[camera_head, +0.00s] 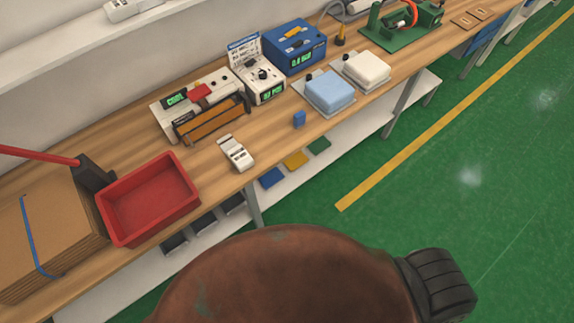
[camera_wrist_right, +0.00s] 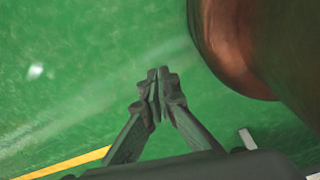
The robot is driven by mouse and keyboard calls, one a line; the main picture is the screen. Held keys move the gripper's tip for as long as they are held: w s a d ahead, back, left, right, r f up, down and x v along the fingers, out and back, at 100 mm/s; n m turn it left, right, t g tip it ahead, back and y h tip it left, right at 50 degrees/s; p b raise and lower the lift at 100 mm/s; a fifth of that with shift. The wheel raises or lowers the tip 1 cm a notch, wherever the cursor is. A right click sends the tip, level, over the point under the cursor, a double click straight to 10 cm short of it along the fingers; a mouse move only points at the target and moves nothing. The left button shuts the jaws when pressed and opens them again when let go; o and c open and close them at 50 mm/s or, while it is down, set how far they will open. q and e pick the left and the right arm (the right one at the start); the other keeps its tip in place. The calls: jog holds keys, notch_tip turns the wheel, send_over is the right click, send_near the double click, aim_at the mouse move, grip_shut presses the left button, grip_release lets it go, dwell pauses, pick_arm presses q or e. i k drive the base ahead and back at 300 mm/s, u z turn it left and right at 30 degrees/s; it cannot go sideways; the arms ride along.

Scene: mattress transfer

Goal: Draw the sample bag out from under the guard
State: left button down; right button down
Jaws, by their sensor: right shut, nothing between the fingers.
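A white bench machine (camera_head: 168,120) with a green display stands on the wooden bench in the head view. A long brown bar with dark edges (camera_head: 212,122) lies along its front and may be the guard. I cannot make out a sample bag under it. A small red piece (camera_head: 200,91) sits on top of the machine. My right gripper (camera_wrist_right: 158,75) shows in the right wrist view with its fingertips together, empty, over the green floor and away from the bench. My left gripper is not in view.
A red bin (camera_head: 150,200) and stacked cardboard (camera_head: 35,235) are on the bench at left. A white handheld device (camera_head: 235,152), small blue block (camera_head: 299,119), blue pack (camera_head: 329,90), white pack (camera_head: 366,70) and blue instrument (camera_head: 295,48) are also there. The green floor (camera_head: 450,170) is open.

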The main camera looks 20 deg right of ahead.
aim_at(239, 157)
jog(key=z, duration=1.45)
jog(key=k, duration=0.8)
jog(key=u, duration=0.95)
jog(key=i, duration=0.5)
